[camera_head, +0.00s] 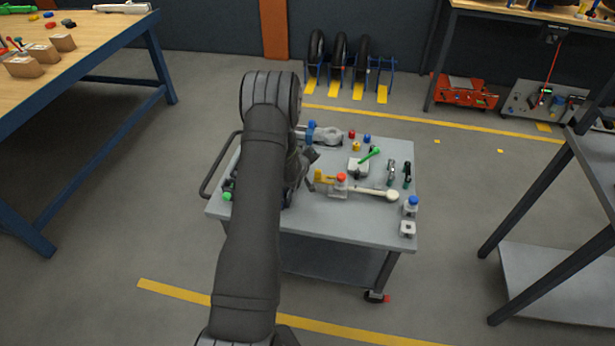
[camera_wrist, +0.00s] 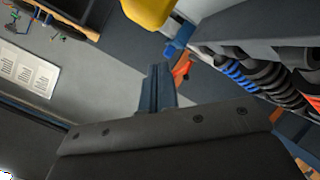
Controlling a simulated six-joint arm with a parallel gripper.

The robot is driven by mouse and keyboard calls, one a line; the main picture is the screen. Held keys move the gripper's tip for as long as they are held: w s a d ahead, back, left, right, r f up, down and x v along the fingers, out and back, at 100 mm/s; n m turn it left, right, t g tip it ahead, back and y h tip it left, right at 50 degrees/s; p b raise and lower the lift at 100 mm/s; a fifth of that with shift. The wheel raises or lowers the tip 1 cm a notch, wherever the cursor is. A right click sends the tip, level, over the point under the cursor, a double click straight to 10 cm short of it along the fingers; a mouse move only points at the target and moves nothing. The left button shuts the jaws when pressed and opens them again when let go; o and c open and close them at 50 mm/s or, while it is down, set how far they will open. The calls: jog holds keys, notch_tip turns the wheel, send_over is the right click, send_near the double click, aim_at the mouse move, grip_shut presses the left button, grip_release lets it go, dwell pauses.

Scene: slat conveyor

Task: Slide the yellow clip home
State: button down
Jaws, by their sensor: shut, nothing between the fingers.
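The yellow clip (camera_head: 322,177) lies on the grey cart top, at the left end of a pale fitting with a red cap (camera_head: 341,178). A pale rod runs right from this fitting to a round white end (camera_head: 392,195). My gripper (camera_head: 310,157) is beside the clip, partly hidden by my arm; whether it touches the clip cannot be told. In the wrist view my gripper (camera_wrist: 159,88) has its dark fingers together with nothing between them. A yellow part (camera_wrist: 149,12), likely the clip, shows large at the top edge, cut off, beyond the fingertips.
The cart top (camera_head: 315,220) also holds a green-handled valve (camera_head: 369,158), a blue-capped fitting (camera_head: 411,205), dark-and-silver parts (camera_head: 399,174) and small coloured caps. My arm covers the cart's left part. Floor around the cart is clear; a workbench (camera_head: 110,35) stands left, shelving right.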

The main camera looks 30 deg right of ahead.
aim_at(325, 176)
jog(key=a+n+h, duration=0.1)
jog(key=a+r+n+t+h, duration=0.1)
jog(key=a, duration=0.1)
jog(key=a+r+n+t+h, duration=0.1)
jog(key=a, duration=0.1)
jog(key=shift+w+a+n, duration=0.2)
jog(key=shift+w+n, duration=0.15)
jog(key=shift+n, duration=0.05)
jog(key=s+a+r+n+t+h, duration=0.1)
jog(key=a+r+n+t+h, duration=0.15)
jog(key=a, duration=0.25)
jog(key=s+f+g+h, duration=0.1)
jog(key=s+f+g, duration=0.45)
jog(key=s, duration=0.65)
jog(key=shift+t+y, duration=0.65)
jog(key=shift+t, duration=0.15)
jog(key=a+f, duration=0.1)
jog(key=w+f, duration=0.1)
jog(key=a+f, duration=0.1)
jog(key=shift+w+a+f, duration=0.15)
jog(key=shift+w+a, duration=0.1)
jog(key=shift+a, duration=0.05)
jog(key=x, duration=1)
jog(key=shift+d, duration=0.1)
